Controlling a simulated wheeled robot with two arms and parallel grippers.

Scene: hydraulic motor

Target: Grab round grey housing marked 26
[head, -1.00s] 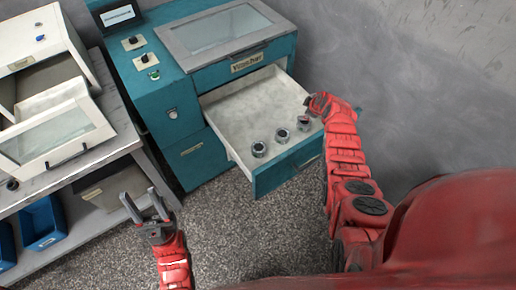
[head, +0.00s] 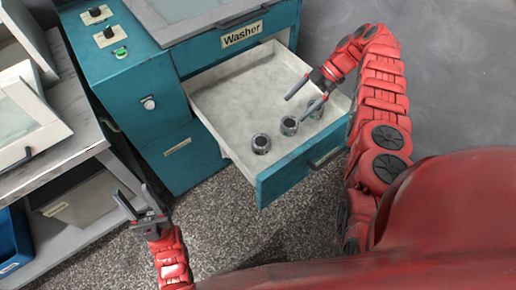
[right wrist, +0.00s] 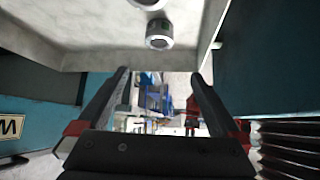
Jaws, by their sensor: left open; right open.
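Three round grey housings stand in the open washer drawer (head: 225,95): a left one (head: 261,144), a middle one (head: 289,126) and a right one (head: 316,110). No number can be read on any of them. My right gripper (head: 302,98) is open and empty over the drawer, close to the middle and right housings. The right wrist view shows one housing (right wrist: 159,36) and part of another (right wrist: 148,4) beyond the open fingers. My left gripper (head: 139,205) is open and empty over the floor, left of the drawer.
The teal washer cabinet (head: 170,130) stands behind and left of the drawer. Its lid (head: 190,12) is closed. A grey table (head: 75,120) with a white box and a blue bin (head: 14,245) is at the left. Floor between is clear.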

